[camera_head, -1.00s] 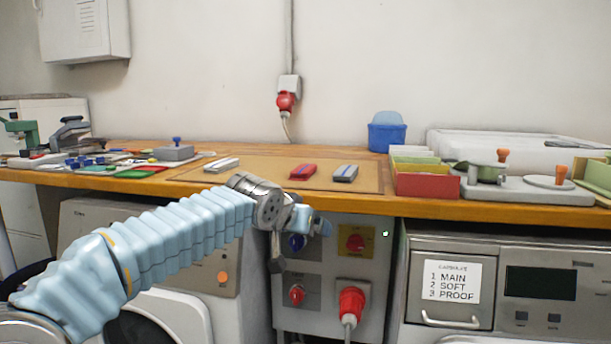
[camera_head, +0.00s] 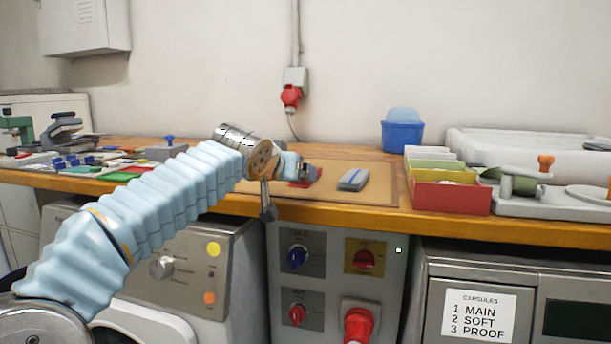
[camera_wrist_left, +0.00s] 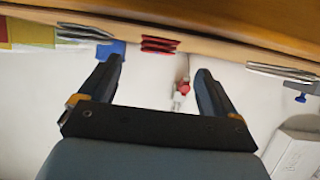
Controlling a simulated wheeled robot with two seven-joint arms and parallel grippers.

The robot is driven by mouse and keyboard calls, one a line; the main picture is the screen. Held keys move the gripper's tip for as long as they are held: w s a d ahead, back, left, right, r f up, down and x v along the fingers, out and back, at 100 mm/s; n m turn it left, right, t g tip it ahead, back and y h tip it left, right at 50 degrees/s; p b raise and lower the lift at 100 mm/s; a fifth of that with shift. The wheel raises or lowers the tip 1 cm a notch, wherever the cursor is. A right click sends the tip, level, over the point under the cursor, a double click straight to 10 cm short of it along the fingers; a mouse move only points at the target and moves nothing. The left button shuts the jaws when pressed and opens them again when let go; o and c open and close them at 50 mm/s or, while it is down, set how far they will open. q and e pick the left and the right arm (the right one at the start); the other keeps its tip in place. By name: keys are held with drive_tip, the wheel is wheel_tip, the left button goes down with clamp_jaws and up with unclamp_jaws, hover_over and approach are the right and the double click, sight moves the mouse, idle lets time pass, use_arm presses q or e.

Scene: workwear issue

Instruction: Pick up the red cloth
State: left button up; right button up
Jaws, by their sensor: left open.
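The folded red cloth (camera_head: 300,184) lies on the brown mat (camera_head: 375,194) on the wooden counter, partly hidden by my left gripper in the head view. In the left wrist view the red cloth (camera_wrist_left: 160,45) shows beyond and between the open fingers. My left gripper (camera_head: 309,172) is at the cloth in the head view, but the wrist view (camera_wrist_left: 160,68) shows the fingers apart and empty, with a gap to it. My right gripper is not in view.
A folded grey cloth with a blue stripe (camera_head: 353,179) lies to the right of the red one. A red-fronted box (camera_head: 449,197) and a blue tub (camera_head: 402,135) stand further right. Small tools and coloured pieces crowd the counter's left.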

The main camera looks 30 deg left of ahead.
use_arm(q)
drive_tip(key=x, duration=0.5)
drive_tip(key=shift+w+f+p, duration=0.15)
drive_tip(key=shift+w+p, duration=0.05)
drive_tip(key=shift+p, duration=0.15)
drive_tip(key=c, duration=1.1)
